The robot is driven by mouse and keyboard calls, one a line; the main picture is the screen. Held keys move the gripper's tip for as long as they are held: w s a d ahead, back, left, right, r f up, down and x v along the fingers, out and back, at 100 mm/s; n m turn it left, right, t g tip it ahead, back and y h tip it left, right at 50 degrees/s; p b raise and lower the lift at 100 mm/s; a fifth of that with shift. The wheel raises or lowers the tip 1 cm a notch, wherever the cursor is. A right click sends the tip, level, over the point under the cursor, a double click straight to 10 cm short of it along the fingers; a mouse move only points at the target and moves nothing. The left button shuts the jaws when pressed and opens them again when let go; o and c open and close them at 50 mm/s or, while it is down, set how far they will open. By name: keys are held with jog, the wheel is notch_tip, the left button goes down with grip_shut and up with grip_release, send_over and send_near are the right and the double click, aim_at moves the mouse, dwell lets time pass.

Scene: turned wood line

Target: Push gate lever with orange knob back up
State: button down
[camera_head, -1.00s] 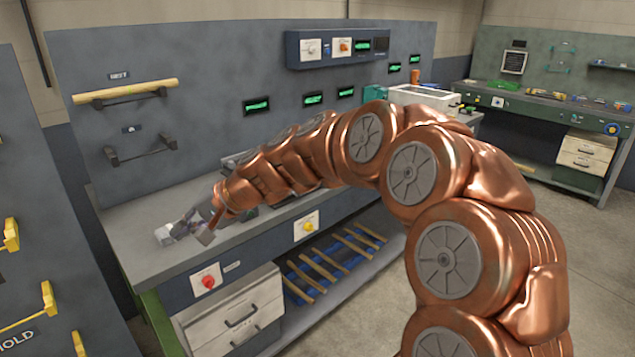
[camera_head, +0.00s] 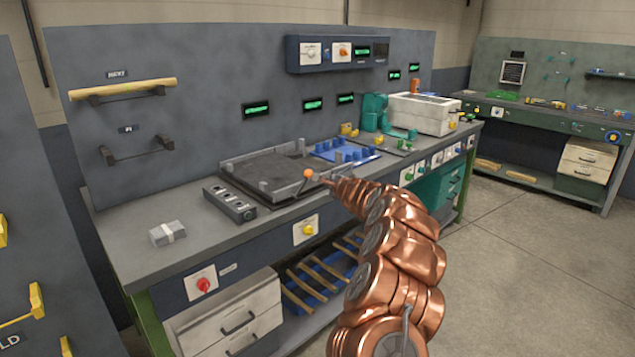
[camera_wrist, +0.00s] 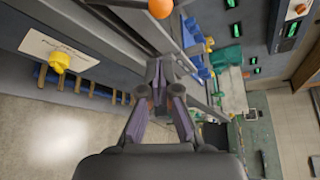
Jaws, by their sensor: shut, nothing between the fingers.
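The gate lever's orange knob (camera_head: 308,174) shows at the front right corner of the dark tray on the bench. In the wrist view the orange knob (camera_wrist: 160,8) is at the top edge, beyond my fingertips. My gripper (camera_wrist: 158,72) is shut and empty, its fingers converging toward the knob with a visible gap in that view. In the head view my gripper (camera_head: 327,181) is small and just right of the knob; contact cannot be told there. The lever's arm is hard to make out, so its angle is unclear.
The dark tray (camera_head: 262,176) lies left of the knob, with a grey slotted block (camera_head: 230,204) before it. A blue fixture (camera_head: 340,150) stands behind. A grey block (camera_head: 167,233) lies on the bench's left. A yellow knob (camera_head: 309,229) is on the bench front.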

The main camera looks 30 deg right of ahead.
aim_at(308, 173)
jog(key=shift+s+d+f+m+h, duration=0.1)
jog(key=shift+d+f+m+h, duration=0.1)
jog(key=shift+d, duration=0.25)
jog(key=shift+s+d+f+m+h, duration=0.1)
jog(key=shift+d+f+h, duration=0.1)
jog(key=shift+d, duration=0.2)
jog(key=shift+w, duration=0.15)
jog(key=shift+p+x, duration=3.15)
jog(key=shift+x, duration=1.65)
jog(key=shift+a+r, duration=0.3)
jog(key=shift+a, duration=0.3)
jog(key=shift+a+r, duration=0.25)
jog(key=shift+a, duration=0.35)
jog(key=shift+a+r, duration=0.3)
jog(key=shift+a, duration=0.3)
